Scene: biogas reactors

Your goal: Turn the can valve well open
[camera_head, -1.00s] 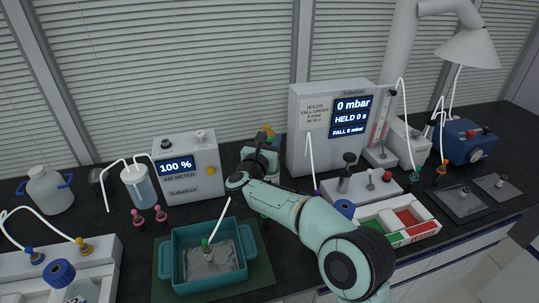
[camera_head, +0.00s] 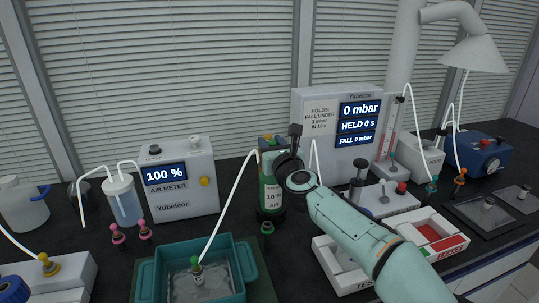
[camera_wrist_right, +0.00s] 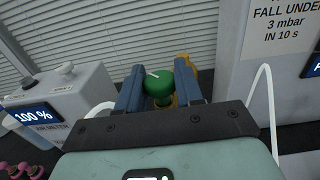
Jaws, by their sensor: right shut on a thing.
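The green can (camera_head: 270,196) stands upright on the dark bench in the head view, with a pale label on its front. Its valve shows as a round green knob (camera_wrist_right: 159,84) with a small white mark in the right wrist view. My right gripper (camera_wrist_right: 158,88) has its two blue-grey fingers on either side of this knob and is shut on it. In the head view my right gripper (camera_head: 272,143) is at the can's top, and my wrist partly covers the valve there. My left gripper is not in view.
The air meter (camera_head: 178,178) reads 100 % to the left of the can. The pressure box (camera_head: 320,113) reads 0 mbar behind and right. A teal tub (camera_head: 243,262) stands in front, with a white tube rising towards the can.

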